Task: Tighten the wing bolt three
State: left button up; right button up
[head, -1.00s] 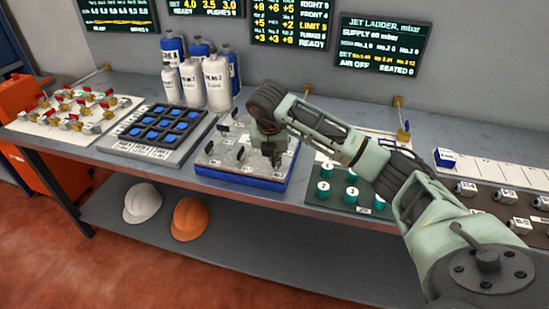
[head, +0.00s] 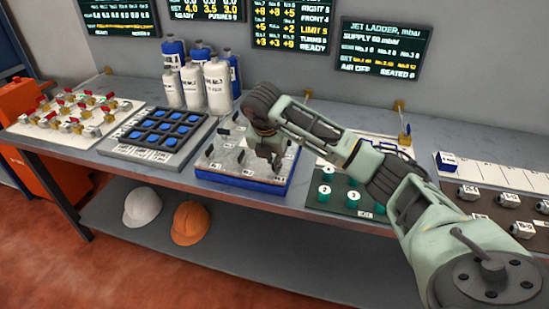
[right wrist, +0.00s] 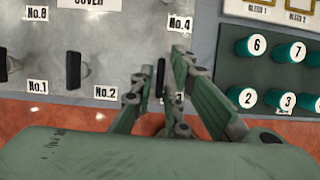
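The grey cover plate (head: 222,160) with black wing bolts lies on a blue base on the bench. In the right wrist view, wing bolt three (right wrist: 160,78) is a black upright wing between my right gripper's fingers (right wrist: 163,68). Its label is partly hidden by a finger. The fingers straddle the wing, and narrow gaps show beside it. Wing bolt two (right wrist: 73,70) and wing bolt one (right wrist: 3,67) stand to the left on the plate. In the head view my right gripper (head: 270,158) points down over the plate's right part. My left gripper is not in view.
A green board with numbered teal caps (right wrist: 252,97) lies close to the right of the plate. A blue-button panel (head: 160,138) and white bottles (head: 217,88) stand to the left. Wall screens (head: 290,25) hang behind. Hard hats (head: 190,222) sit on the lower shelf.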

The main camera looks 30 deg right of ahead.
jog(key=shift+o, duration=0.9)
jog(key=v, duration=1.2)
